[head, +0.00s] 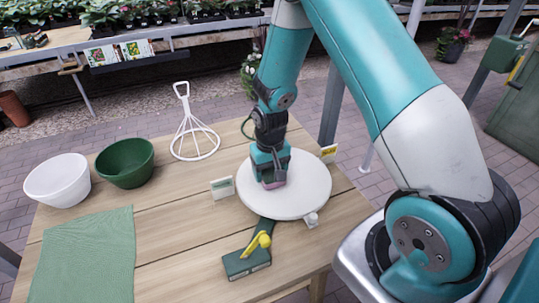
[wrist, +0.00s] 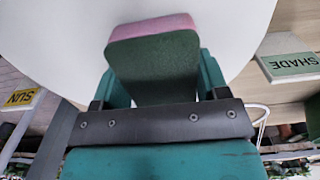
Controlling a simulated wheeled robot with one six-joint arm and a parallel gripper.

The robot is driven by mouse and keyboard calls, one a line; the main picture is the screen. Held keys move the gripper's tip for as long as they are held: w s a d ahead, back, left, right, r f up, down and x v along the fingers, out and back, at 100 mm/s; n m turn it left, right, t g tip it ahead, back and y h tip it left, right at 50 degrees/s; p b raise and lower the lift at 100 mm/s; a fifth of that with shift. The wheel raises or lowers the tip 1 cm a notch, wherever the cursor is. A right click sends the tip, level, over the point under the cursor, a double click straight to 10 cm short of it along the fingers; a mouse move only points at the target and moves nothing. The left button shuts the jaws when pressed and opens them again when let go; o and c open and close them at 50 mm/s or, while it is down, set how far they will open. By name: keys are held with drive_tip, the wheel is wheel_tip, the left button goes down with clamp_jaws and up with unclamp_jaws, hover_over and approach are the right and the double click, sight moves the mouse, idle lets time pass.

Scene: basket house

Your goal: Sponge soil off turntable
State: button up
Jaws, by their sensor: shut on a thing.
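The white round turntable (head: 308,196) stands at the right end of the wooden table. My gripper (head: 272,180) reaches down over its left part. It is shut on a sponge, whose pink edge (head: 273,185) shows just below the jaws. In the wrist view the sponge (wrist: 155,62) has a dark green face and a pink layer, held between the teal fingers. It is at or just above the turntable's white surface (wrist: 235,25); I cannot tell whether it touches. No soil shows on the visible part of the turntable.
A SHADE card (wrist: 292,66) and a SUN card (wrist: 20,98) stand beside the turntable. A white bowl (head: 57,182), green bowl (head: 125,163), green cloth (head: 85,258) and white wire stand (head: 194,135) occupy the left side.

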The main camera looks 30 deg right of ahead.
wheel_tip(320, 180, up, 2)
drive_tip(key=shift+a+r+p, duration=0.15)
drive_tip(key=shift+r+p, duration=0.1)
drive_tip(key=shift+p, duration=0.5)
drive_tip(key=shift+r+p, duration=2.25)
drive_tip(key=shift+r, duration=0.55)
